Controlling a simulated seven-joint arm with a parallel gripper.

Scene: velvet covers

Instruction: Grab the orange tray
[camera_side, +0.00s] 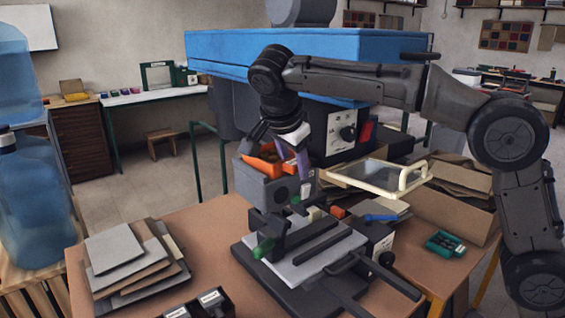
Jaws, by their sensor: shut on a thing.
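The orange tray (262,166) appears as an orange piece in the top of a grey box behind the metal fixture. Its far part is hidden under my gripper. My gripper (289,143) points down just above and to the right of the orange piece. It is shut on a slim purple bar (302,165), which hangs tilted below the jaws. The fingertips are small and dark, so the exact contact is hard to see. I cannot tell whether the bar touches the orange tray.
A grey machine with a blue top (250,50) stands close behind my gripper. A metal fixture (310,257) with a long handle stands in front. Stacked grey plates (113,248) lie left, a framed glass panel (372,174) and green tray (445,243) right.

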